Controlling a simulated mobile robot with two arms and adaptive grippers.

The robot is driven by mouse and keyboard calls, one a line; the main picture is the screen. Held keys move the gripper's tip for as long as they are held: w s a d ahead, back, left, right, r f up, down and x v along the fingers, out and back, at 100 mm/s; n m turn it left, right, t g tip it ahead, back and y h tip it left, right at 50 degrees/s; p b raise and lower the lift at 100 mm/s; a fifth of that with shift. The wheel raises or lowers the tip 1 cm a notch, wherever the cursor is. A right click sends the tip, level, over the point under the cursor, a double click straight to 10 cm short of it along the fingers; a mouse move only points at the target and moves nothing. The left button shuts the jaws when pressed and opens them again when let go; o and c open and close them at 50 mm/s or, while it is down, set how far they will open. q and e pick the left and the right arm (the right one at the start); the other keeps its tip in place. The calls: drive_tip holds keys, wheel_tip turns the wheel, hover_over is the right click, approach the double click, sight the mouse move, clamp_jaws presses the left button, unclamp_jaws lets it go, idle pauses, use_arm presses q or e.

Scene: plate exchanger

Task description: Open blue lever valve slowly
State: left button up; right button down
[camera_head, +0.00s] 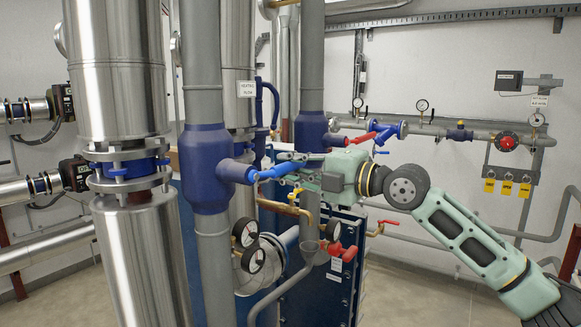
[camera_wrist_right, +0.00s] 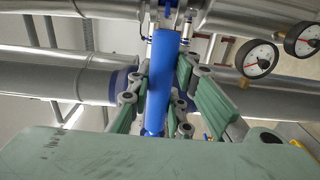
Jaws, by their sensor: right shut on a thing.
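The blue lever (camera_head: 270,174) of the valve sticks out to the right from the blue valve body (camera_head: 207,165) on the grey vertical pipe. My right gripper (camera_head: 290,168) reaches it from the right and is shut on the lever. In the right wrist view, the blue lever (camera_wrist_right: 160,75) runs lengthwise between the two green-padded fingers of my right gripper (camera_wrist_right: 160,95). My left gripper is not in view.
A red lever (camera_head: 359,138) sits on another valve behind my right gripper. Pressure gauges (camera_head: 251,261) and a red valve handle (camera_head: 347,252) are below. A large metal-clad pipe (camera_head: 121,80) stands at the left. Floor at the lower right is open beyond my arm.

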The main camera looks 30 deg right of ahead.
drive_tip(key=shift+r+n+p, duration=0.3)
drive_tip(key=shift+r+n, duration=0.55)
drive_tip(key=shift+n, duration=0.25)
drive_tip(key=c, duration=1.6)
unclamp_jaws()
drive_tip(key=shift+s, duration=0.1)
